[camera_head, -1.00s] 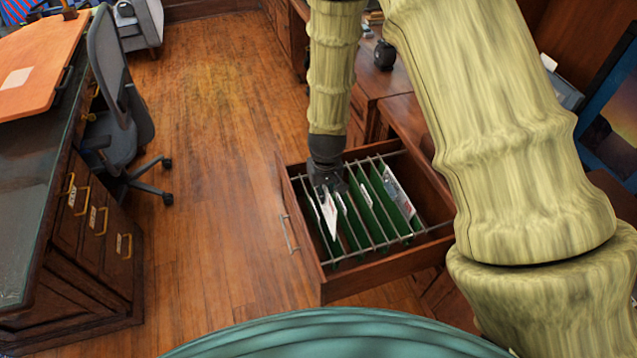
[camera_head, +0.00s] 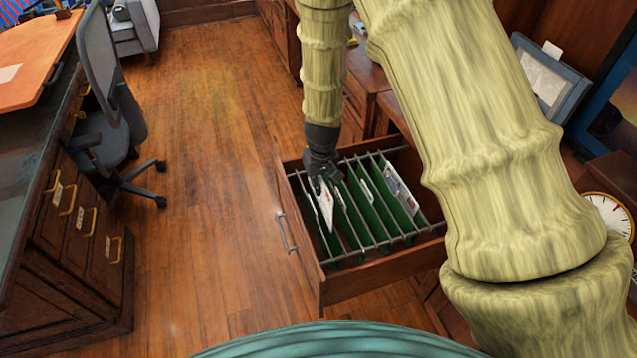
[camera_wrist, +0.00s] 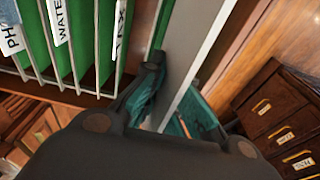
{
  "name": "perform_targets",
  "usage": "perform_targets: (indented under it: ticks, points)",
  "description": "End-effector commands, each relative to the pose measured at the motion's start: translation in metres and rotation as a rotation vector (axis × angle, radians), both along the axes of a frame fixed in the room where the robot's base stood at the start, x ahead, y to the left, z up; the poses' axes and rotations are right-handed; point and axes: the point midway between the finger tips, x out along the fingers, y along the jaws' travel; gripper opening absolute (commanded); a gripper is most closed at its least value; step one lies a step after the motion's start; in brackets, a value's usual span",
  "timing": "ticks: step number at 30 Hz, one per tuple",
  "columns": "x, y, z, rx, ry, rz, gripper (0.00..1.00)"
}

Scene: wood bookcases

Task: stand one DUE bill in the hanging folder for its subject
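An open wooden drawer (camera_head: 305,262) holds several green hanging folders (camera_head: 385,208) on metal rails. My gripper (camera_head: 325,184) is over the drawer's left end, its fingers closed about the upper part of a white bill (camera_head: 326,207). The bill stands steeply, at or in the leftmost folder; I cannot tell whether it is inside. In the wrist view the bill's grey-white sheet (camera_wrist: 186,55) passes between the fingertips (camera_wrist: 172,92). Folder labels there read "PH…" (camera_wrist: 12,38), "WATE…" (camera_wrist: 59,20) and one ending in "X" (camera_wrist: 122,25). The bill's print is unreadable.
Another printed paper (camera_head: 398,188) stands in the right-hand folder. A desk with labelled drawers (camera_head: 88,215) and a grey chair (camera_head: 112,120) are at the left. Bare wooden floor (camera_head: 205,180) lies between desk and drawer. A clock (camera_head: 607,212) is at the right.

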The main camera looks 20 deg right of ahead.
Motion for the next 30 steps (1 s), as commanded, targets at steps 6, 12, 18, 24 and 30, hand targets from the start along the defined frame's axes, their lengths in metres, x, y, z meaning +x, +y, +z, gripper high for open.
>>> perform_targets:
  ticks: [6,12,18,24,30]
  points:
    - [0.000,0.000,-0.019,0.000,0.000,-0.001,0.00]
    - [0.000,0.000,-0.032,0.000,0.000,0.000,0.00]
    - [0.000,0.000,-0.044,0.000,0.001,-0.001,0.00]
    - [0.000,0.000,-0.057,0.000,0.001,0.001,0.00]
    - [0.000,0.000,-0.070,0.000,0.000,-0.001,0.00]
